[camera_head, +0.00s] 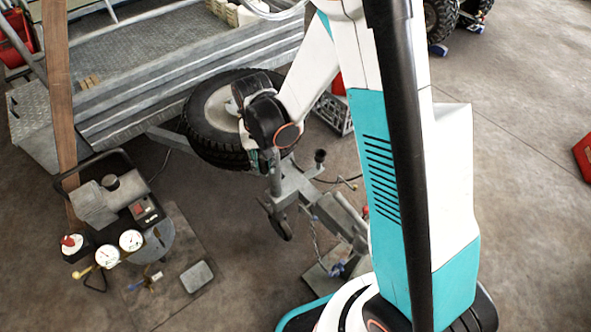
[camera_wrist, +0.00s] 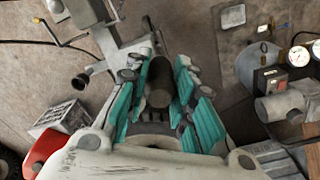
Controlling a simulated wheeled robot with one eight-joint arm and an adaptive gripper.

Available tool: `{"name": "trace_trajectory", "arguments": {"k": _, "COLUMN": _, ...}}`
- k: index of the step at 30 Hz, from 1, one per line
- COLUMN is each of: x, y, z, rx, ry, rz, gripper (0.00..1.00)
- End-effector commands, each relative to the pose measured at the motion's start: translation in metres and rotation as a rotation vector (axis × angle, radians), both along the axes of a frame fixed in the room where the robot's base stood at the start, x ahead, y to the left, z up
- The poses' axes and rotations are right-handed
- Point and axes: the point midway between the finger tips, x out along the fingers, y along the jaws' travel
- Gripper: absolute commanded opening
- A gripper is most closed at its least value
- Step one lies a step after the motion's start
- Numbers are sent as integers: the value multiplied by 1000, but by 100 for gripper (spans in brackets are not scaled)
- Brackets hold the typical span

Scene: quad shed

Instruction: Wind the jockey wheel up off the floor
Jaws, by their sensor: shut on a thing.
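The jockey wheel (camera_head: 281,226) hangs at the foot of a grey upright post (camera_head: 275,183) by the trailer drawbar (camera_head: 295,185). I cannot tell whether the wheel touches the floor. My gripper (camera_head: 264,160) is at the top of this post. In the wrist view, my gripper (camera_wrist: 160,78) has its teal-padded fingers shut on either side of a dark cylindrical handle (camera_wrist: 158,88), which seems to be the jockey wheel's crank grip. The rest of the crank is hidden by the fingers and my arm.
A spare tyre (camera_head: 205,120) stands close behind my gripper, against the grey trailer (camera_head: 180,75). A compressor (camera_head: 110,195) and gauges (camera_head: 131,240) are at the left. A crate (camera_head: 335,113) is behind my arm. Open floor lies at the right.

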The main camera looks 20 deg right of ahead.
Motion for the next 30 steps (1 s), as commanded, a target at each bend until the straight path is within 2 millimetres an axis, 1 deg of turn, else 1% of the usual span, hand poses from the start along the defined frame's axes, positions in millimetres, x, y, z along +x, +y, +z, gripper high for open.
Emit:
{"name": "trace_trajectory", "arguments": {"k": 3, "x": 1, "y": 1, "z": 0, "rx": 2, "ry": -1, "rz": 1, "gripper": 0}}
{"name": "trace_trajectory", "arguments": {"k": 4, "x": 1, "y": 1, "z": 0, "rx": 2, "ry": -1, "rz": 1, "gripper": 27}}
{"name": "trace_trajectory", "arguments": {"k": 6, "x": 1, "y": 1, "z": 0, "rx": 2, "ry": -1, "rz": 1, "gripper": 42}}
{"name": "trace_trajectory", "arguments": {"k": 7, "x": 1, "y": 1, "z": 0, "rx": 2, "ry": -1, "rz": 1, "gripper": 48}}
{"name": "trace_trajectory", "arguments": {"k": 8, "x": 1, "y": 1, "z": 0, "rx": 2, "ry": -1, "rz": 1, "gripper": 50}}
{"name": "trace_trajectory", "arguments": {"k": 17, "x": 1, "y": 0, "z": 1, "rx": 1, "ry": -1, "rz": 0, "gripper": 50}}
{"name": "trace_trajectory", "arguments": {"k": 20, "x": 1, "y": 0, "z": 4, "rx": 0, "ry": -2, "rz": 0, "gripper": 50}}
{"name": "trace_trajectory", "arguments": {"k": 30, "x": 1, "y": 0, "z": 34, "rx": 0, "ry": -2, "rz": 0, "gripper": 50}}
